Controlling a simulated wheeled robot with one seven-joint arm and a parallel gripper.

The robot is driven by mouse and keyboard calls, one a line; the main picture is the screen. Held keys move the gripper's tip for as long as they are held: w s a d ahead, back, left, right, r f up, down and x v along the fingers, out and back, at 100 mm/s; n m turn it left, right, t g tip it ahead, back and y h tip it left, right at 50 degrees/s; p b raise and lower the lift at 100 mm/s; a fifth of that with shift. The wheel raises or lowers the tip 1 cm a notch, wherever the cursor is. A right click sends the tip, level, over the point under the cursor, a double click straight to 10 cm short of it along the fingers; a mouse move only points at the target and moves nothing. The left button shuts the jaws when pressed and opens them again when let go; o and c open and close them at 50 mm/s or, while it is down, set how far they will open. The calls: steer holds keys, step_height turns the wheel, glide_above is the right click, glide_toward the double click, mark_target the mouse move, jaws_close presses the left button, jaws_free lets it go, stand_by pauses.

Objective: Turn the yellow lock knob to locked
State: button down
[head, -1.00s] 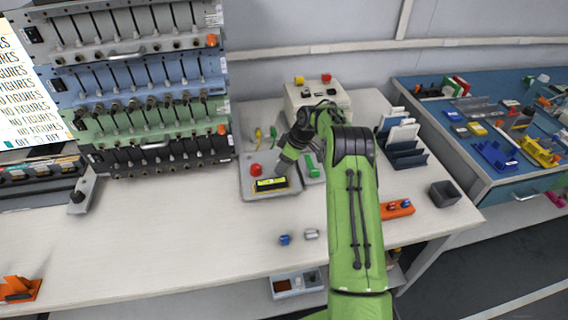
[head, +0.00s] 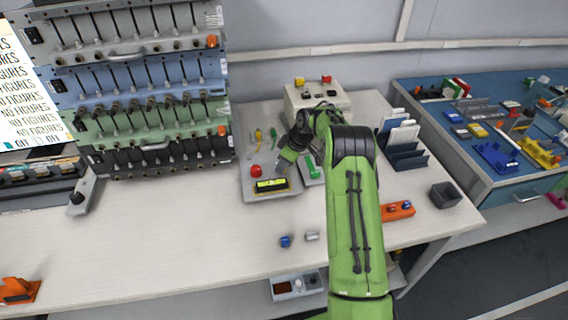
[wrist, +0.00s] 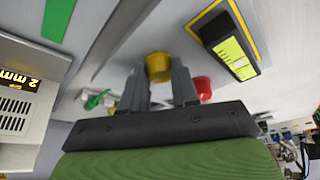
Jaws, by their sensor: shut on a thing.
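The yellow lock knob (wrist: 158,66) shows in the wrist view between the fingertips of my gripper (wrist: 159,80), which is shut on it. It stands on a light grey panel. A red button (wrist: 203,87) is just right of the right finger, and a black-and-yellow display (wrist: 230,46) is at upper right. In the head view my gripper (head: 282,164) is down at the grey panel box (head: 262,197), beside the red button (head: 256,171) and display (head: 271,185). The knob is hidden there by my gripper. I cannot tell its marked position.
A beige instrument box (head: 318,98) stands behind the panel. A green part (head: 314,168) is close on the right. A rack of channels (head: 150,95) stands at left. Dark holders (head: 405,152) stand at right. The table front is mostly clear, with a small blue piece (head: 285,240).

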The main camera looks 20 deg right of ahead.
steer(key=m+t+h+b, duration=0.1)
steer(key=m, duration=0.3)
steer(key=shift+a, duration=0.2)
steer(key=m+h+b, duration=0.1)
steer(key=m, duration=0.2)
steer(key=shift+s+a+m+h, duration=0.1)
steer(key=shift+m+h, duration=0.3)
steer(key=m+h, duration=0.1)
steer(key=m, duration=0.2)
steer(key=shift+a, duration=0.1)
steer(key=shift+a+m+h+p, duration=0.1)
steer(key=shift+m+h+p, duration=0.6)
steer(key=shift+m, duration=1.5)
steer(key=shift+h, duration=0.3)
steer(key=c, duration=0.8)
jaws_free()
steer(key=shift+g, duration=0.3)
steer(key=shift+c, duration=0.2)
steer(key=p+v, duration=0.3)
steer(key=v, duration=1.2)
steer(key=shift+r, duration=0.4)
